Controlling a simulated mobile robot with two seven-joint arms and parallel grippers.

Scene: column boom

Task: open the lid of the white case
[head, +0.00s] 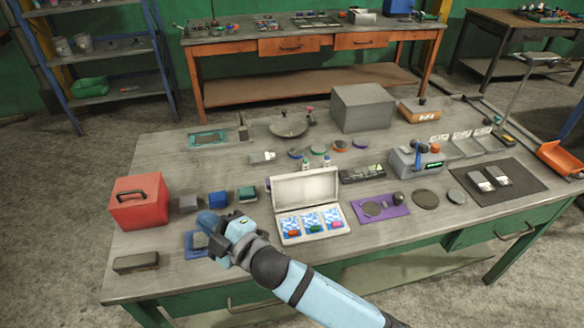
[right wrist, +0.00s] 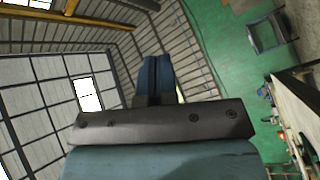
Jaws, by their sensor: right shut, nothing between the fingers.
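The white case (head: 316,239) stands near the front middle of the table in the head view. Its lid (head: 305,188) is up, standing at the back. Inside are blue-and-white patterned cards with small coloured pieces. My right gripper (head: 210,219) is left of the case, apart from it, over the table's front left part. Its blue fingers, also seen in the right wrist view (right wrist: 156,62), are shut together with nothing between them. The case does not show in the right wrist view. My left gripper is not in view.
A red box (head: 138,203) stands at the left, and small blocks (head: 219,199) stand behind my gripper. A purple mat (head: 381,207) lies right of the case. A grey box (head: 363,107) stands behind. A grey device (head: 416,161) stands at the right. The table's front edge is near.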

